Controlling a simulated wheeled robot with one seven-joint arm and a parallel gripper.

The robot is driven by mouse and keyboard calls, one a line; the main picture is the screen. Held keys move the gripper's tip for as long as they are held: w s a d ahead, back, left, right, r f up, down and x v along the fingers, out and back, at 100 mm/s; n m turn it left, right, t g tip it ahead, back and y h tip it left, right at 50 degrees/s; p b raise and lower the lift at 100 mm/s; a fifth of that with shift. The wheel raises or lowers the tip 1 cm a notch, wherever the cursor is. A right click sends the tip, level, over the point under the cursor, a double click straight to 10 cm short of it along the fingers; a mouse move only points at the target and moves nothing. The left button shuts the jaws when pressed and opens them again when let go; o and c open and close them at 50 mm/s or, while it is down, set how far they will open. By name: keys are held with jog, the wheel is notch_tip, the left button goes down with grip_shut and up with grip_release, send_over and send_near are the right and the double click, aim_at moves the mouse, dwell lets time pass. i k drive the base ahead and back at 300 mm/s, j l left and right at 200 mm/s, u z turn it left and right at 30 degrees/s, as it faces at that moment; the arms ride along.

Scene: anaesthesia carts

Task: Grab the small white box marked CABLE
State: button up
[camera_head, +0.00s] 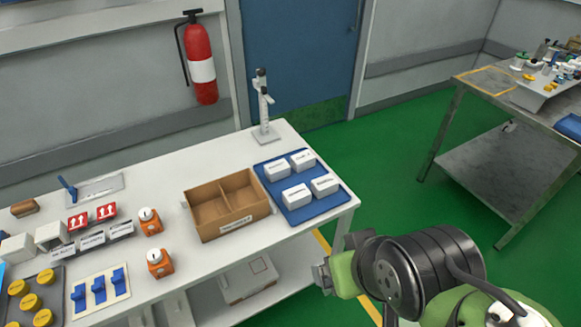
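Several small white boxes lie on a blue mat (313,211) at the right end of the white table. They are a back-left box (277,171), a back-right box (303,160), a front-left box (296,196) and a front-right box (325,186). Each carries a dark label too small to read, so I cannot tell which is marked CABLE. My green and black arm is at the lower right, beyond the table's right edge and apart from the boxes. I cannot make out my gripper's fingers or whether they hold anything.
A two-compartment cardboard box (221,230) stands left of the mat. A grey stand (264,120) rises behind it. Orange items (159,263), blue switches (98,290) and yellow discs (31,302) fill the table's left. Green floor (400,150) lies clear toward a second table (470,159).

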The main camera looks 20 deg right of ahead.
aim_at(300, 162)
jog(key=i+l+u, duration=0.1)
jog(key=l+u, duration=0.65)
jog(key=l, duration=0.15)
jog(key=l+u, duration=0.35)
jog(key=l, duration=0.15)
jog(key=k+l+u, duration=0.1)
jog(key=l+u, duration=0.25)
jog(key=k+l+u, duration=0.15)
jog(key=l+u, duration=0.25)
jog(key=k+l+u, duration=0.35)
jog(key=l, duration=0.15)
jog(key=i+l+u, duration=0.15)
jog(key=l+u, duration=0.25)
jog(key=l, duration=0.15)
jog(key=l+u, duration=0.4)
jog(key=l, duration=0.15)
jog(key=l+u, duration=0.45)
jog(key=l, duration=0.15)
